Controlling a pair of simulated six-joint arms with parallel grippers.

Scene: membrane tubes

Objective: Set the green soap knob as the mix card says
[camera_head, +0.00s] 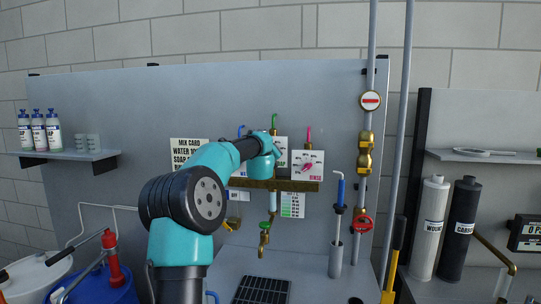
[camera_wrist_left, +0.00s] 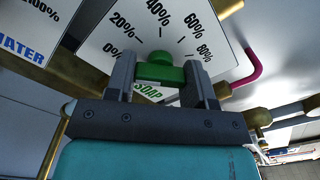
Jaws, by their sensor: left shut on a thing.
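The green soap knob (camera_wrist_left: 160,70) sits on a white dial card (camera_wrist_left: 150,38) marked in percent, with SOAP in green below it. My left gripper (camera_wrist_left: 160,82) has one finger on each side of the knob and is shut on it. The knob's narrow end points up, roughly towards the 40% mark; its exact setting is hard to read. In the head view my left arm covers most of the soap dial and knob. The mix card (camera_head: 185,145) hangs on the panel, its lines partly hidden behind my arm. My right gripper is not in view.
The rinse dial (camera_head: 315,158) with its pink knob (camera_head: 307,168) is right of the soap dial. A brass bar (camera_head: 308,186) runs below the dials. A pipe with brass fittings (camera_head: 365,140) and a red valve wheel (camera_head: 362,224) stands further right.

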